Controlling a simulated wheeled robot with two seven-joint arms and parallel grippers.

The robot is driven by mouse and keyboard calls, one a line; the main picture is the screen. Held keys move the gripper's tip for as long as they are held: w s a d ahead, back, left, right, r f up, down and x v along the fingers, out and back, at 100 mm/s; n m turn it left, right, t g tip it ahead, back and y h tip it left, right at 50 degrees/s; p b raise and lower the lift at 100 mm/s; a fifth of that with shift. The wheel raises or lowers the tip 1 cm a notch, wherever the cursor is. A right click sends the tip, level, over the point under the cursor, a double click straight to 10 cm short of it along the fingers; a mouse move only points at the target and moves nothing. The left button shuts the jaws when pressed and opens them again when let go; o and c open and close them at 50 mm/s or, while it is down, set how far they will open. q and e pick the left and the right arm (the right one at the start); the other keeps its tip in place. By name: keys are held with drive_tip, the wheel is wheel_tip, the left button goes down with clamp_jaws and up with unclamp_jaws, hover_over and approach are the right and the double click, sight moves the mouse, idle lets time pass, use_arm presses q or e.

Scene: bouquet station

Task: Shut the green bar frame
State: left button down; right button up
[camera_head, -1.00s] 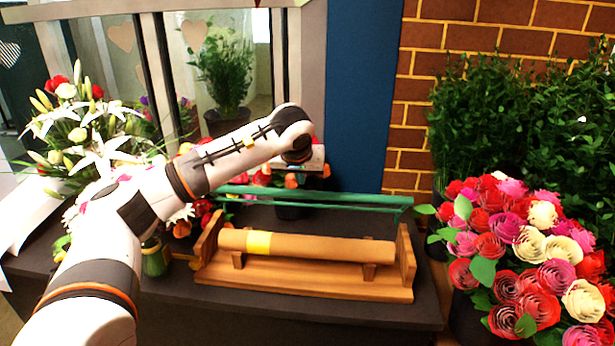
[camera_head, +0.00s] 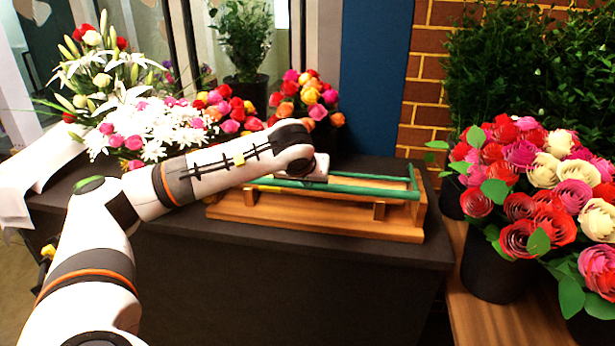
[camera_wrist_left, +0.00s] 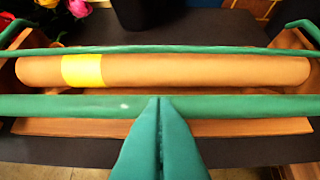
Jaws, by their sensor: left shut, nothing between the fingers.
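The green bar frame (camera_head: 375,191) lies low over the wooden stand (camera_head: 300,222), with its bars running along the roll's length. In the left wrist view, its far bar (camera_wrist_left: 200,50) and near bar (camera_wrist_left: 240,106) pass on either side of the brown paper roll (camera_wrist_left: 200,70) with a yellow band (camera_wrist_left: 82,70). My left gripper (camera_wrist_left: 159,99) is shut and empty, its fingertips at the middle of the near bar, seemingly touching it. In the head view my wrist hides the fingers and part of the frame. My right gripper is not in view.
The stand sits on a dark table (camera_head: 300,250). A white flower bouquet (camera_head: 160,130) and a bunch of roses (camera_head: 310,95) stand behind and left. A black pot of paper roses (camera_head: 495,265) stands to the right. The dark table's front is clear.

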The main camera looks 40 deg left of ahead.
use_arm(q)
drive_tip(key=shift+s+d+f+t+y+b, duration=0.2)
drive_tip(key=shift+s+f+t+b, duration=0.15)
drive_tip(key=shift+f+b, duration=0.35)
drive_tip(key=shift+s+d+f+t+y+b, duration=0.2)
drive_tip(key=shift+s+f+t+b, duration=0.1)
drive_tip(key=shift+f+b, duration=0.35)
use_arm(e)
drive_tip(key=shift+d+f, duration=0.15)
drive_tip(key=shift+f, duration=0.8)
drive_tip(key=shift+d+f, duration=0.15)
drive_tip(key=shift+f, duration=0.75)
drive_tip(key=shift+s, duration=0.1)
use_arm(q)
wheel_tip(320, 180, up, 5)
drive_tip(key=p, duration=0.4)
drive_tip(key=s+d+f+b, duration=0.4)
drive_tip(key=s+f, duration=0.1)
drive_tip(key=s, duration=0.3)
drive_tip(key=shift+d, duration=0.4)
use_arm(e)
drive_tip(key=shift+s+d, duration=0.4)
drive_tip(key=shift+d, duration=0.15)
use_arm(q)
drive_tip(key=shift+w, duration=0.15)
